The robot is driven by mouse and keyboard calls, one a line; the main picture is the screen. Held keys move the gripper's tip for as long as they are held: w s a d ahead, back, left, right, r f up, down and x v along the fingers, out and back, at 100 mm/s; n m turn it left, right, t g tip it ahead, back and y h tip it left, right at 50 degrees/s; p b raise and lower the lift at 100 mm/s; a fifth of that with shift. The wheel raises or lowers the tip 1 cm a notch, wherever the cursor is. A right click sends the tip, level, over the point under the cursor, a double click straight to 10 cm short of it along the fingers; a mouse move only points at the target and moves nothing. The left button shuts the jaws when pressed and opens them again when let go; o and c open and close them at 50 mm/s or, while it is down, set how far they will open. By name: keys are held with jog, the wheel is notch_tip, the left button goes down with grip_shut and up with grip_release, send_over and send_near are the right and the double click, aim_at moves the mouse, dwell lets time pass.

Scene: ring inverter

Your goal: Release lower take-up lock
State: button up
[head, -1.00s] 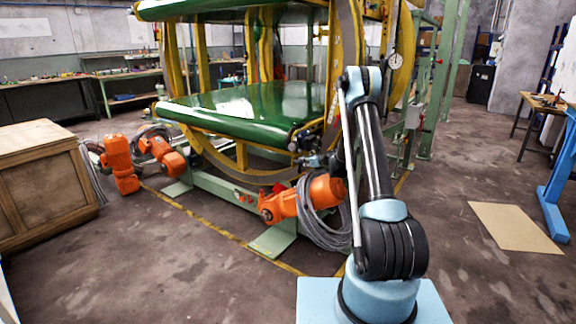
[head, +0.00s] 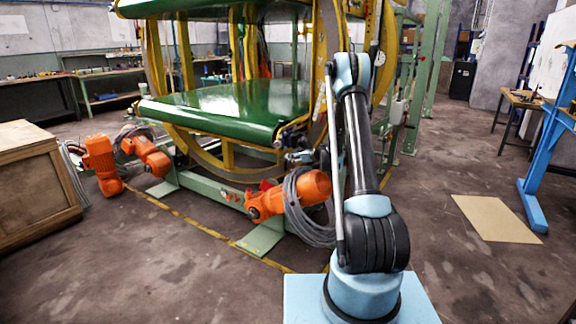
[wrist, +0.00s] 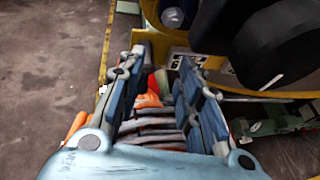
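The lower conveyor (head: 230,108) has a green belt inside the yellow ring frame, and dark roller hardware (head: 290,138) sits at its near right end. I cannot make out the lower take-up lock for certain in either view. My gripper shows small in the head view (head: 299,158), just below that hardware and partly behind my arm. In the wrist view my gripper (wrist: 157,68) has its two blue fingers apart, with nothing held between them. A large black rounded part (wrist: 272,45) is at the upper right there, to the right of the fingers.
An orange motor (head: 306,186) with looped grey cable (head: 300,212) is below my gripper; cable also crosses between the fingers in the wrist view (wrist: 155,125). A yellow frame part (wrist: 150,42) lies beyond the fingertips. A wooden crate (head: 30,185) stands left. Floor at right is mostly open.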

jog(key=v, duration=1.6)
dwell(1.4)
jog(key=shift+w+d, duration=0.1)
jog(key=shift+d, duration=0.05)
jog(key=v, duration=1.2)
